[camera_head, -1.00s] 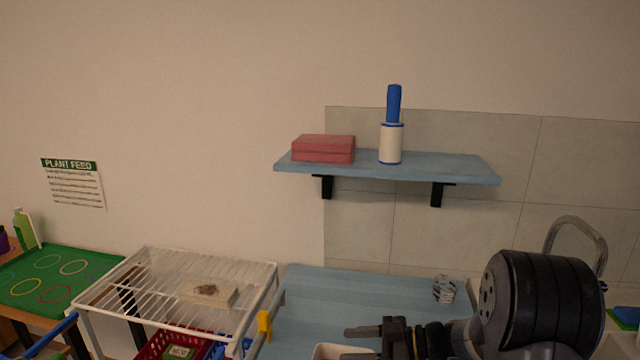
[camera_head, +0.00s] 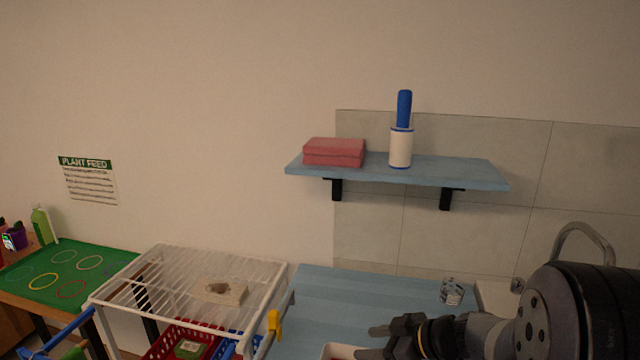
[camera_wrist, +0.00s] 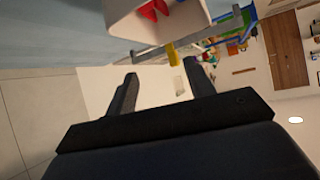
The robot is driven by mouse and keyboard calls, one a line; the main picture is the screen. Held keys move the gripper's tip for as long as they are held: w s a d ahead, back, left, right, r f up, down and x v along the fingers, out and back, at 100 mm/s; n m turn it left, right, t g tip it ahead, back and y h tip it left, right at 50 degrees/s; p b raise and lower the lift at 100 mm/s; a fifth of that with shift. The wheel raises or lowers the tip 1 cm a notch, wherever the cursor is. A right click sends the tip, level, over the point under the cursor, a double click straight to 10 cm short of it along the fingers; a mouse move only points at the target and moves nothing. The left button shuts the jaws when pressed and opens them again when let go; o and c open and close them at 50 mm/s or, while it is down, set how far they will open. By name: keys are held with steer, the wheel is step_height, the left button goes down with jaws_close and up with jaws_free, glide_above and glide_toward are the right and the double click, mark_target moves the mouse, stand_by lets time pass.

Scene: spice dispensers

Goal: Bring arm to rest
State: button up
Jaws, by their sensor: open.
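My gripper (camera_head: 372,342) is at the bottom of the head view, low in front of the blue table (camera_head: 345,295), pointing left. Its two dark fingers are apart with nothing between them. In the wrist view the gripper (camera_wrist: 160,70) shows both fingers spread and empty. My arm's dark joint fills the lower right of the head view. The rest of the arm is out of frame.
A white wire rack (camera_head: 165,285) stands left, a glass (camera_head: 452,291) right. A blue wall shelf (camera_head: 440,172) is above.

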steer(key=d+m+h, duration=0.1)
steer(key=m+h+p, duration=0.1)
steer(key=shift+d+r+t+h, duration=0.25)
steer(key=shift+d+t+h, duration=0.05)
steer(key=shift+d, duration=0.05)
steer(key=shift+w+d+f+m+g+h+p, duration=0.1)
steer(key=shift+d+f+m+g+h+p, duration=0.5)
steer(key=shift+m+g+h+p, duration=0.75)
steer(key=shift+w+d+f+m+g+h+p, duration=0.15)
steer(key=shift+d+f+m+g+h+p, duration=0.6)
steer(key=shift+m, duration=1.05)
steer(key=shift+w+d+f+m+g+h+p, duration=0.1)
steer(key=shift+d+f+m+g+h+p, duration=0.1)
steer(key=shift+d+m+g+h+p, duration=1)
steer(key=shift+a+m+t, duration=0.3)
steer(key=shift+a+m, duration=0.05)
